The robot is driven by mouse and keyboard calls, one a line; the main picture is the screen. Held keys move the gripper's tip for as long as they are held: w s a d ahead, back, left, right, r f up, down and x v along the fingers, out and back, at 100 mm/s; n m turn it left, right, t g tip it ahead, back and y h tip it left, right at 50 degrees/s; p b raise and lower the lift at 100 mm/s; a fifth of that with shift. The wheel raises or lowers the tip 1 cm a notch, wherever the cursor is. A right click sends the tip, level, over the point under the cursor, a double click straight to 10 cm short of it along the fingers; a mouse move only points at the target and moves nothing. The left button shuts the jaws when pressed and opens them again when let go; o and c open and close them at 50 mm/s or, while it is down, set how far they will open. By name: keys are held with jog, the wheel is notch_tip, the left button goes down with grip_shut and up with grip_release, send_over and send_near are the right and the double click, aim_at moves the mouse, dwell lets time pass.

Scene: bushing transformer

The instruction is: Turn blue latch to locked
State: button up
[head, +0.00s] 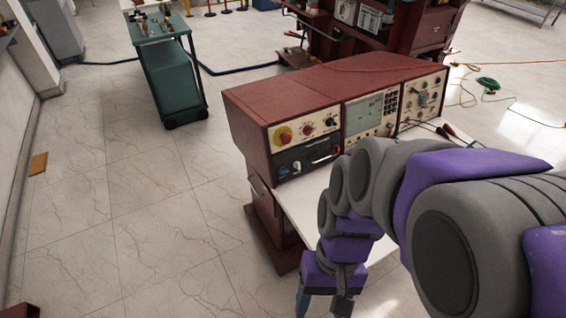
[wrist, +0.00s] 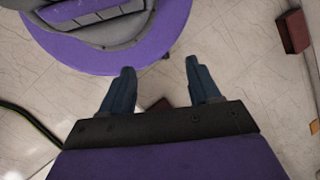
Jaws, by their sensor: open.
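The dark red test console (head: 300,105) stands right of centre in the head view, with cream and black front panels of knobs and a screen. I cannot make out a blue latch for certain. A small pale knob (head: 297,167) sits on the black lower left panel, too small to tell its colour. My gripper (head: 322,304) hangs at the bottom edge of the head view, in front of and below the console, clear of its panels. In the wrist view my gripper (wrist: 159,68) has its two fingers apart with nothing between them, over the tiled floor.
A white worktop (head: 300,210) juts out below the console panels, partly hidden by my arm. A green cart (head: 170,80) stands at the back left. In the wrist view a dark red block (wrist: 292,32) lies at right.

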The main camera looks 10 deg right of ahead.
aim_at(284, 172)
jog(key=w+a+m+g+y, duration=0.25)
jog(key=w+a+y, duration=0.2)
jog(key=a, duration=0.25)
jog(key=w+a+f+m+t+y+p, duration=0.15)
jog(key=w+m+t+y, duration=0.35)
jog(key=w, duration=0.5)
jog(key=w+a+f+m+t+y, duration=0.25)
jog(key=w+m+y, duration=0.4)
jog(key=w, duration=0.35)
jog(key=w+d+f+m+t+h, duration=0.6)
jog(key=w+d+f+m+t, duration=0.65)
jog(key=f+t, duration=0.2)
jog(key=d+f+m+h, duration=0.1)
jog(key=d+f+h, duration=0.1)
jog(key=f, duration=0.1)
jog(key=d+f+m+t+h, duration=0.1)
jog(key=d+f+m+h, duration=0.1)
jog(key=d+f, duration=0.1)
jog(key=d+f+m+h, duration=0.1)
jog(key=d+f+h, duration=0.1)
jog(key=f, duration=0.2)
jog(key=shift+w+d+m+t+p, duration=0.2)
jog(key=shift+d+m+t+p, duration=0.05)
jog(key=shift+d+p, duration=0.1)
jog(key=b+x, duration=0.3)
jog(key=x, duration=1.4)
jog(key=shift+w, duration=0.15)
